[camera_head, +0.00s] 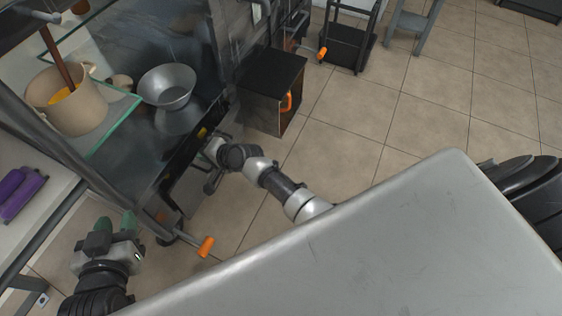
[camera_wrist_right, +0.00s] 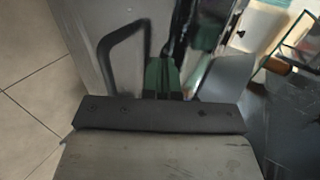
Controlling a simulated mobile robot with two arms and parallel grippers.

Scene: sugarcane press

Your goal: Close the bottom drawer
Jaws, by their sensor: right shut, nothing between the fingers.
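A grey front panel with a black bar handle (camera_wrist_right: 125,62) fills the upper left of the right wrist view. It appears to be the drawer front; how far it stands out I cannot tell. In the head view a dark handle (camera_head: 211,184) shows low under the counter, beside my right wrist. My right gripper (camera_wrist_right: 162,76) is shut and empty, its green fingers together just right of the handle. Whether they touch the panel is unclear. In the head view my right arm mostly hides that gripper. My left gripper (camera_head: 117,224) is open and empty at the lower left, away from the panel.
A metal bowl (camera_head: 167,86) and a beige pot (camera_head: 68,101) stand on the counter behind a glass edge. A dark box with an orange handle (camera_head: 286,101) stands on the floor beyond. An orange-tipped lever (camera_head: 206,246) sticks out below.

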